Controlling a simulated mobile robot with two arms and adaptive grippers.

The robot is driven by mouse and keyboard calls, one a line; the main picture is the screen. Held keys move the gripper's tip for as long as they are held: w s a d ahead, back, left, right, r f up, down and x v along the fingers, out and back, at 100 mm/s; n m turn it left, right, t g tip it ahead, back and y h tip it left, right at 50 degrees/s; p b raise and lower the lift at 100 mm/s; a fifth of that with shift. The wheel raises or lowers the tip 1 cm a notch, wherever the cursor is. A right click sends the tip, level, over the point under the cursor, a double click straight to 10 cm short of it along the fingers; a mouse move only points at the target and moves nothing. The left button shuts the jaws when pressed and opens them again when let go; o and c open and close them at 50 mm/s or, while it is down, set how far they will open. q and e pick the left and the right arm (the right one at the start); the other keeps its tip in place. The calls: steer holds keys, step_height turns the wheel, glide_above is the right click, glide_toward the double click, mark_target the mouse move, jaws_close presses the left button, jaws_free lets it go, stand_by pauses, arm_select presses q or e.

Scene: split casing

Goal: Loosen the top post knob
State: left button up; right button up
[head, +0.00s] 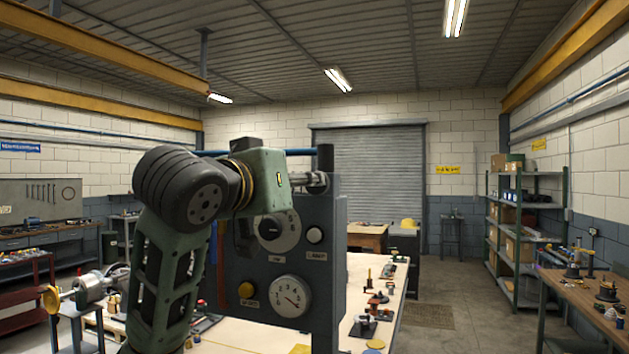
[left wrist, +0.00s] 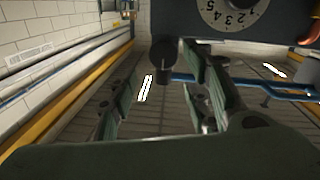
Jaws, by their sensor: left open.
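The dark post (head: 325,158) stands up from the top of the grey control panel (head: 325,240). In the left wrist view, which is upside down, a black cylinder (left wrist: 163,62), apparently the post's top knob, hangs from the panel's edge. My left gripper (left wrist: 164,84) is open, with its green finger pads to the left and right of the cylinder in the picture. I see no clear contact, and the depth between them is hard to tell. My right gripper is in neither view.
Small parts lie on the pale table (head: 352,285) at right. Open floor (head: 470,325) lies beyond it.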

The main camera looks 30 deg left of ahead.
arm_select(q)
steer(key=w+a+p, duration=0.1)
steer(key=w+p, duration=0.2)
steer(key=w, duration=0.4)
steer(key=shift+w, duration=0.2)
steer(key=shift+c, duration=0.3)
steer(key=shift+f, duration=0.1)
steer(key=shift+c, duration=0.9)
steer(key=shift+a, duration=0.1)
steer(key=c, duration=0.8)
